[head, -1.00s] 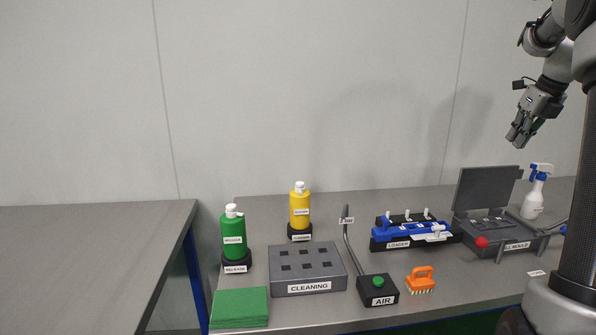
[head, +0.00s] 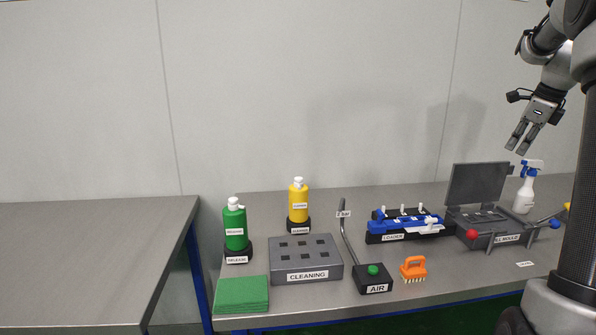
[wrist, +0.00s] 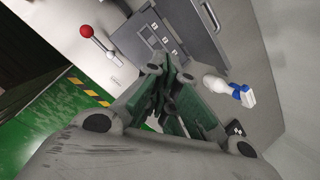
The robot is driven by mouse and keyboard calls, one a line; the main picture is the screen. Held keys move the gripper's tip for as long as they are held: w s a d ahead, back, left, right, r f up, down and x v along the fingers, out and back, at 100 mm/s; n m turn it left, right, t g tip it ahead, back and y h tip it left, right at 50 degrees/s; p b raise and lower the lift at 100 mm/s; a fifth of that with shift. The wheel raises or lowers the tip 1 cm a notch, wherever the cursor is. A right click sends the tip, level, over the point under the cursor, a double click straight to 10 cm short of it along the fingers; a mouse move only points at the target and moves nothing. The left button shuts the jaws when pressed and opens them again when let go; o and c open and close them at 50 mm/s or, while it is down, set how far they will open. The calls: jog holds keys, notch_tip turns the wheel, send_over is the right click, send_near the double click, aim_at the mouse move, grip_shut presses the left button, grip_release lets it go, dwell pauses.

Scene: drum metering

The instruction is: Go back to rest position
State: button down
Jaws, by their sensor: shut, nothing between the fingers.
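My gripper (head: 518,150) hangs at the upper right of the head view, in the air above the back right of the bench. Its fingers point down and slightly left. It is shut and empty. In the wrist view the closed fingers (wrist: 168,98) fill the middle, above the mould and clear of it. The open mould (head: 490,222) stands below my gripper with its lid up. It also shows in the wrist view (wrist: 158,38).
The spray bottle (head: 524,190) stands behind the mould, below my gripper. The loader (head: 405,225), orange brush (head: 413,269), air button box (head: 373,280), cleaning block (head: 306,258), yellow bottle (head: 298,203), green bottle (head: 235,228) and green cloths (head: 241,294) stand leftward. The left table (head: 90,260) is bare.

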jog(key=s+a+f+n, duration=0.3)
jog(key=s+a+n, duration=1)
jog(key=s+n, duration=0.1)
jog(key=s+a+f+n, duration=0.2)
jog(key=s+a+n, duration=1.1)
jog(key=s+n, duration=0.1)
jog(key=shift+s+f, duration=0.4)
jog(key=shift+s, duration=0.2)
